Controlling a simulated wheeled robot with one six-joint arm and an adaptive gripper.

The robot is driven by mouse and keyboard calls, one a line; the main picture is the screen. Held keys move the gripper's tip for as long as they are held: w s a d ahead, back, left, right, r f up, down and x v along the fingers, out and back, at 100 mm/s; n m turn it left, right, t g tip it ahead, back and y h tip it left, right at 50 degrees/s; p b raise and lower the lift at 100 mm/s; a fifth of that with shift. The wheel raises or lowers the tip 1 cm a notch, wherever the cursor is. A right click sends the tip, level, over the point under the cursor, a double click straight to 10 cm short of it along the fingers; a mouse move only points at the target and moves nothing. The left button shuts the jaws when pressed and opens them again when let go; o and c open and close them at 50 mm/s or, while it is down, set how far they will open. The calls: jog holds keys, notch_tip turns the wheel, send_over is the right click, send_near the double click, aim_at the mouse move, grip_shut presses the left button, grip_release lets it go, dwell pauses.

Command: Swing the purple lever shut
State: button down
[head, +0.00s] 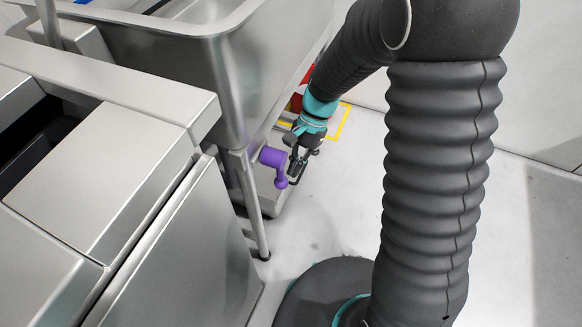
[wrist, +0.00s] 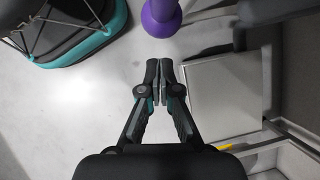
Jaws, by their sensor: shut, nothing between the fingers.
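The purple lever (head: 276,163) sticks out near the leg of a steel sink unit in the head view, with its rounded handle end hanging downward. It also shows at the top edge of the wrist view (wrist: 161,17), partly cut off. My gripper (head: 294,179) is just to the right of the lever in the head view. In the wrist view my gripper (wrist: 165,62) is shut and empty, its fingertips pointing toward the lever with a small gap in the picture. I cannot tell from the head view whether it touches the lever.
The steel basin (head: 170,55) stands above and left of the lever. Its leg (head: 257,215) runs down to the floor beside the lever. Steel cabinets (head: 110,180) fill the left. Yellow tape (head: 345,121) marks the floor behind my gripper. The light floor (head: 335,215) to the right is clear.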

jog(key=w+d+r, duration=0.4)
jog(key=w+r, duration=0.1)
jog(key=w, duration=0.3)
jog(key=shift+w+d+r, duration=0.3)
jog(key=shift+w+r, duration=0.1)
jog(key=s+d+r+n+t+h, duration=0.1)
jog(key=s+d+r+t, duration=0.4)
jog(key=s, duration=0.5)
jog(key=s+d+r+n+t+h, duration=0.2)
jog(key=s+d+r+n+t, duration=0.2)
jog(key=s+d+r, duration=0.5)
notch_tip(320, 180, up, 2)
jog(key=shift+s+d+r+t, duration=0.25)
jog(key=shift+s+t, duration=0.35)
jog(key=shift+s, duration=0.35)
